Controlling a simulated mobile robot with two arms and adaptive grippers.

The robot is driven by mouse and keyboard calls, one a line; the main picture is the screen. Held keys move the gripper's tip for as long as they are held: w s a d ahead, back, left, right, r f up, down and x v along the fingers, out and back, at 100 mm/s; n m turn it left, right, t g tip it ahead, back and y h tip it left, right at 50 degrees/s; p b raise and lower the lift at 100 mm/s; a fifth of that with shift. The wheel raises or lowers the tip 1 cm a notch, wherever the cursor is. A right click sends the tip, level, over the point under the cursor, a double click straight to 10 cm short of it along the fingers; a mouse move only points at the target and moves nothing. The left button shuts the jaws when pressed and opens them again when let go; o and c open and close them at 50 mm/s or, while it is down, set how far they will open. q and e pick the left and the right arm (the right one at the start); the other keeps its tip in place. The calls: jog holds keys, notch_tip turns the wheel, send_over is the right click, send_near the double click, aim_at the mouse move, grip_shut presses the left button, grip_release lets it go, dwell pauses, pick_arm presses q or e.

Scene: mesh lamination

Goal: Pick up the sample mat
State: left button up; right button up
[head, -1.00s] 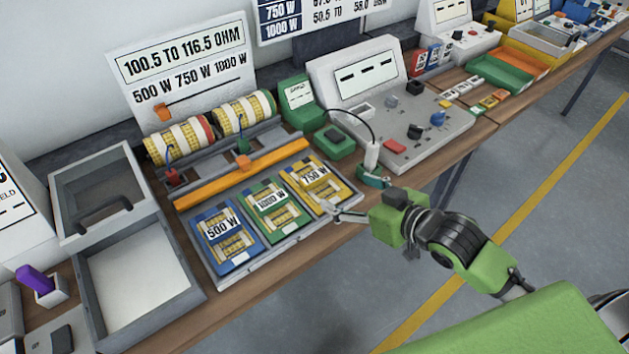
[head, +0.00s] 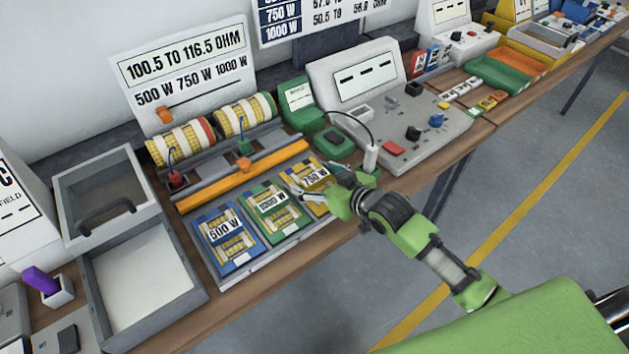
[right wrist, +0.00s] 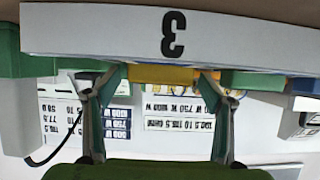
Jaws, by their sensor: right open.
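Three sample mats lie side by side on a grey tray (head: 262,262): a blue 500 W mat (head: 240,252), a green 1000 W mat (head: 272,206) and a yellow 750 W mat (head: 315,175). My right gripper (head: 319,182) is at the near end of the yellow mat, its fingers spread and partly covering it. In the right wrist view, which is upside down, the open fingers (right wrist: 156,95) stand on either side of a yellow edge (right wrist: 163,75). I cannot tell whether they touch it. My left gripper is out of view.
An orange bar (head: 245,176) and two wound yellow-and-white cylinders (head: 245,113) are behind the tray. A grey console (head: 400,125) and a cabled probe (head: 371,158) are close to my right gripper. An open grey box (head: 180,318) stands on the left.

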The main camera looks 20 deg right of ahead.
jog(key=shift+w+a+f, duration=0.2)
jog(key=shift+w, duration=0.15)
jog(key=c, duration=1.3)
jog(key=shift+r, duration=0.2)
